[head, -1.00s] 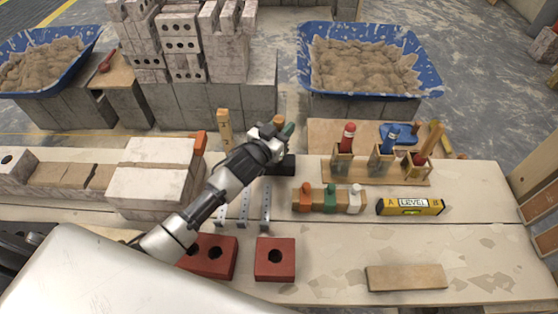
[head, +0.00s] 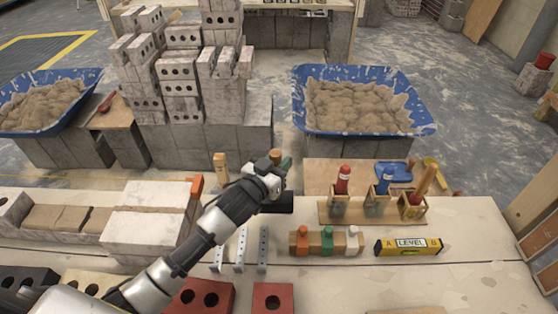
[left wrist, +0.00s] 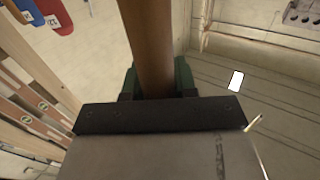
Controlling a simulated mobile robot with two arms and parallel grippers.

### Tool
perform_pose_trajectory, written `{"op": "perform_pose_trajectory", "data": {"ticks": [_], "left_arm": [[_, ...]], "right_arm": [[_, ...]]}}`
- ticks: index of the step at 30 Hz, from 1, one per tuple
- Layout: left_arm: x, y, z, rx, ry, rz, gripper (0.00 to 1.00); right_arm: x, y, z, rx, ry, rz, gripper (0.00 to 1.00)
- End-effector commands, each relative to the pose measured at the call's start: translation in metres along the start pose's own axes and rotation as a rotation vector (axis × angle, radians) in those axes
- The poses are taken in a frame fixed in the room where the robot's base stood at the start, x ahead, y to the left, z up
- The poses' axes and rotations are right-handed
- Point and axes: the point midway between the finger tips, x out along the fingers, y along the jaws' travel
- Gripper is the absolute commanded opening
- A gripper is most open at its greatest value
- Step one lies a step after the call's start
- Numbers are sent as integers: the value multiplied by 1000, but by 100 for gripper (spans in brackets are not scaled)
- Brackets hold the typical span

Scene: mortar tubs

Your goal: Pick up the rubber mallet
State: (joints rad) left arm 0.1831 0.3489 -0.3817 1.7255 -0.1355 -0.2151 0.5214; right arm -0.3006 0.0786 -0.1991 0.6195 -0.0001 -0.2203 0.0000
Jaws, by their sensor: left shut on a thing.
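The rubber mallet stands upright on the bench, its black head (head: 279,204) low and its wooden handle rising into my left gripper (head: 281,163). Most of the handle is hidden by my gripper in the head view; only a bit of its top shows. In the left wrist view the brown handle (left wrist: 153,40) runs between the green fingertips of my left gripper (left wrist: 156,82), which is shut on it. The head looks to be at bench level; I cannot tell whether it touches. My right gripper is not in view.
Right of the mallet stand a wooden rack (head: 345,212) with red and blue tools, a block with coloured pegs (head: 327,243) and a yellow level (head: 408,246). Metal straps (head: 240,250) and red bricks (head: 272,299) lie nearer. Pale blocks (head: 147,215) stand left.

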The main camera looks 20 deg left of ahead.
Motion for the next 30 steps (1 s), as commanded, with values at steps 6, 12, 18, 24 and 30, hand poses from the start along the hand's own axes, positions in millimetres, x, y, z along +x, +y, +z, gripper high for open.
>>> {"op": "perform_pose_trajectory", "data": {"ticks": [6, 12, 18, 24, 30], "left_arm": [[-24, 22, -21, -3, 4, 2, 0], [-48, 44, -40, -3, 4, 2, 0], [-64, 58, -53, -2, 4, 2, 0], [-71, 64, -58, -1, 3, 0, 0], [-72, 65, -59, 0, 3, 0, 0]], "right_arm": [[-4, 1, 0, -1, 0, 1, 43], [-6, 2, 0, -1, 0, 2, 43], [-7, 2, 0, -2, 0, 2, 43], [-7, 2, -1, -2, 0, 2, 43], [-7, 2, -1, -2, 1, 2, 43]]}}
